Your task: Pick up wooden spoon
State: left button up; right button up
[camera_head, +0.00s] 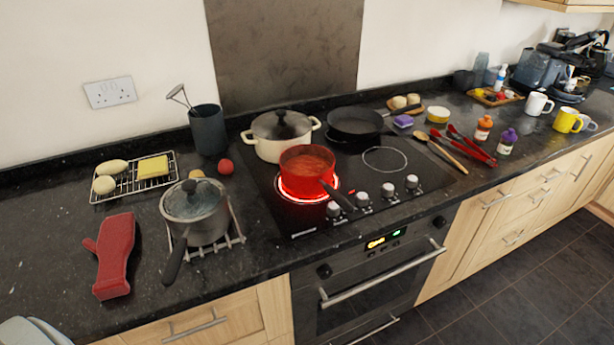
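The wooden spoon (444,155) lies on the dark granite counter just right of the hob. Its head is toward the back wall and its handle runs toward the front edge, to the right. A pair of red-tipped tongs (472,147) lies close along its right side; I cannot tell whether they touch. Neither of my grippers is in view.
The hob (420,169) holds a red saucepan (307,162) on a glowing ring, a cream pot (281,135) and a black frying pan (355,122). Sauce bottles (507,142) and mugs (567,120) stand right of the spoon.

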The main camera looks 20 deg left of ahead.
aim_at(421, 136)
jog(key=u, duration=0.7)
jog(key=i+l+u, duration=0.1)
jog(key=l+u, duration=0.35)
jog(key=l, duration=0.25)
jog(key=l+u, duration=0.45)
jog(key=l, duration=0.2)
jog(key=k+l+u, duration=0.15)
jog(key=l+u, duration=0.3)
jog(key=l, duration=0.25)
